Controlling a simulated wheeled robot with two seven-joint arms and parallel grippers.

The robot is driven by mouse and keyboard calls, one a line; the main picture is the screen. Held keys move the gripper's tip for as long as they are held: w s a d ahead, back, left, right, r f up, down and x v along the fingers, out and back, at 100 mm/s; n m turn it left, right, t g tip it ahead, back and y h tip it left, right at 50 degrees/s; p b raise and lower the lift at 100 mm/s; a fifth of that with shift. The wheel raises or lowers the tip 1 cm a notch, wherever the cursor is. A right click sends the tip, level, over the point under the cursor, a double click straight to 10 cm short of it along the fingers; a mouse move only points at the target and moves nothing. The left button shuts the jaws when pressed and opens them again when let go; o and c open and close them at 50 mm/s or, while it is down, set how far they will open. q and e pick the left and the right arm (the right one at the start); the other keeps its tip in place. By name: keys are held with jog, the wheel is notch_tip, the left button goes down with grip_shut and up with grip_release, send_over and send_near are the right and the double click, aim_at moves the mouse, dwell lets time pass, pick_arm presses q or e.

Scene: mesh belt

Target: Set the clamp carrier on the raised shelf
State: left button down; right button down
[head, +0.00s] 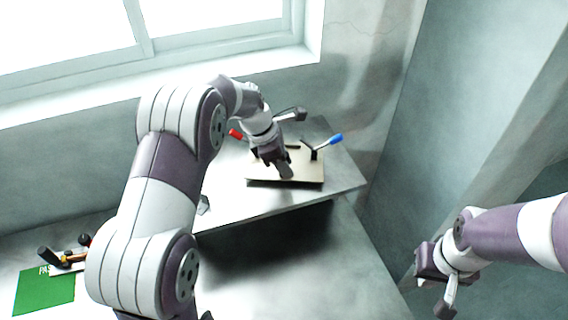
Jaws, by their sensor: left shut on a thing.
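The clamp carrier (307,180) is a flat tan plate with a blue-handled clamp (335,140) at its right and a red-tipped handle (236,134) showing at its left. It is over the raised shelf (346,184), a grey metal top; I cannot tell if the plate rests on it or is just above. My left gripper (284,168) reaches down over the middle of the carrier and is shut on it; the grip point is partly hidden by the gripper. My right gripper (438,285) is at the lower right, well away from the carrier; its jaw opening is unclear.
A green mat (40,293) marked with white letters lies at the lower left, with a dark-handled clamp (55,258) at its edge, partly hidden by my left arm. A window (200,40) and wall stand behind the shelf. The lower worktop (330,270) below the shelf looks clear.

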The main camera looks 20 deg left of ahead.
pick_arm(q)
jog(key=shift+f, duration=0.7)
jog(key=c, duration=0.8)
grip_release()
jog(key=shift+r, duration=0.1)
